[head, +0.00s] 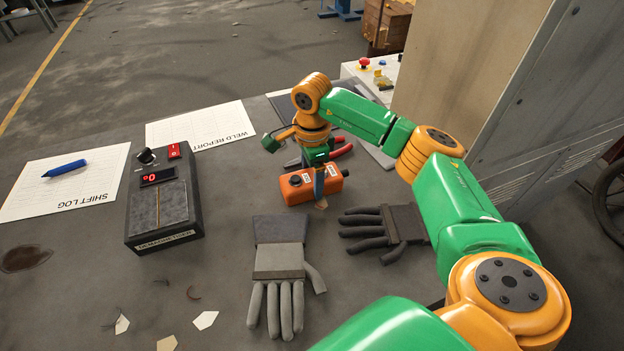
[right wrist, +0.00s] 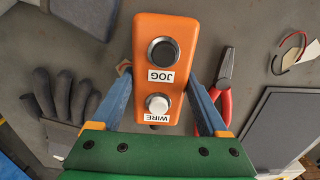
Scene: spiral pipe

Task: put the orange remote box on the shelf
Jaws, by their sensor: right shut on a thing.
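The orange remote box (head: 296,190) is near the middle of the table, with a black knob and white labels. My right gripper (head: 319,199) comes down over it and is shut on it. In the right wrist view the remote box (right wrist: 162,37) sits between the two blue fingers, showing a black JOG button and a white WIRE button. It is at or just above the tabletop; I cannot tell if it touches. I cannot make out a shelf for certain. My left gripper is not in view.
Red-handled pliers (head: 338,152) lie just behind the box. Two grey gloves (head: 279,262) (head: 386,229) lie in front. A demagnetizer (head: 163,203) and papers (head: 69,180) are at left. A tall grey cabinet (head: 542,110) stands at right.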

